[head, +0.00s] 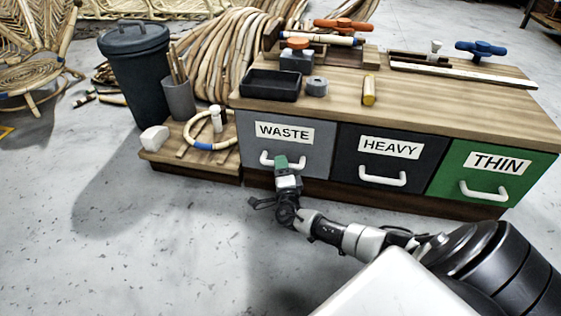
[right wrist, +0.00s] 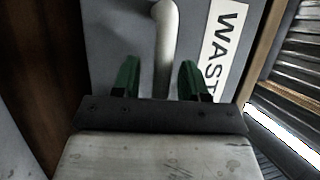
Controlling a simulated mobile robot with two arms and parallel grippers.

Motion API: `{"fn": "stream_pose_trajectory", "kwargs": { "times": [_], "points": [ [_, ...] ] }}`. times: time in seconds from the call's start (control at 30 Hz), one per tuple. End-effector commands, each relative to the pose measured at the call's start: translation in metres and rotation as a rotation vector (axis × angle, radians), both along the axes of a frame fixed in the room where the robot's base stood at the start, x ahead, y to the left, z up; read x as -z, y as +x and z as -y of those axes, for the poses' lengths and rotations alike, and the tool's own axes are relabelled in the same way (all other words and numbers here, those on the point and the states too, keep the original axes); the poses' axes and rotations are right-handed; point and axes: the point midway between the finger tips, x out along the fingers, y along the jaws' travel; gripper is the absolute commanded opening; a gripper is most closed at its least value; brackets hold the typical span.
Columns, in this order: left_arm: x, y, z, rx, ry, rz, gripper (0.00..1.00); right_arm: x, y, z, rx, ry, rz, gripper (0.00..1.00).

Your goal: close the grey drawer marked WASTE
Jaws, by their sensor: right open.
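The grey drawer marked WASTE (head: 306,155) is at the left end of the bench and looks about flush with the drawer beside it; I cannot tell whether a small gap is left. Its white handle (head: 266,161) is partly hidden by my right gripper (head: 282,162), whose green fingertips are at the drawer front. In the right wrist view, the handle (right wrist: 166,45) runs between the open fingers (right wrist: 158,80), with space visible on both sides. The grey front (right wrist: 110,30) and part of the label (right wrist: 224,45) show there too. My left gripper is out of view.
The black HEAVY drawer (head: 350,165) and green THIN drawer (head: 450,185) are to the right and look shut. A low wooden pallet (head: 165,158) with a rattan ring (head: 194,140) stands left of the bench. The floor in front is clear.

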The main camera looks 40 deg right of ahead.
Motion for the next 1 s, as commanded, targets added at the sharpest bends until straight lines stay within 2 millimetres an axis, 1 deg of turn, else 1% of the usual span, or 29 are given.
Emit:
{"fn": "stream_pose_trajectory", "kwargs": {
  "times": [0.03, 0.1, 0.3, 0.37, 0.43, 0.6, 1.0],
  "points": [
    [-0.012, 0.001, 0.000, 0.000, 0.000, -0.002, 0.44, -0.004, -0.009, -0.005, -0.001, 0.003, -0.003, 0.43],
    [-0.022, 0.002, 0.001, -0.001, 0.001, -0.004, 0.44, -0.002, -0.022, -0.011, -0.001, 0.002, -0.005, 0.43],
    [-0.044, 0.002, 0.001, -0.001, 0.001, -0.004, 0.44, 0.006, -0.058, -0.029, -0.001, 0.003, -0.004, 0.43],
    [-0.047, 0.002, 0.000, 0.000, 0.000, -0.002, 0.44, 0.009, -0.065, -0.033, 0.000, 0.002, -0.002, 0.43],
    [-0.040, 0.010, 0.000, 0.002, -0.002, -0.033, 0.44, 0.011, -0.072, -0.036, 0.000, 0.001, -0.003, 0.43],
    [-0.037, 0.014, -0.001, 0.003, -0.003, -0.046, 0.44, 0.014, -0.081, -0.040, 0.000, 0.001, 0.000, 0.43],
    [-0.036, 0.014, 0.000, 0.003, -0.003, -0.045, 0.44, 0.015, -0.081, -0.040, 0.001, 0.001, 0.001, 0.43]
  ]
}}
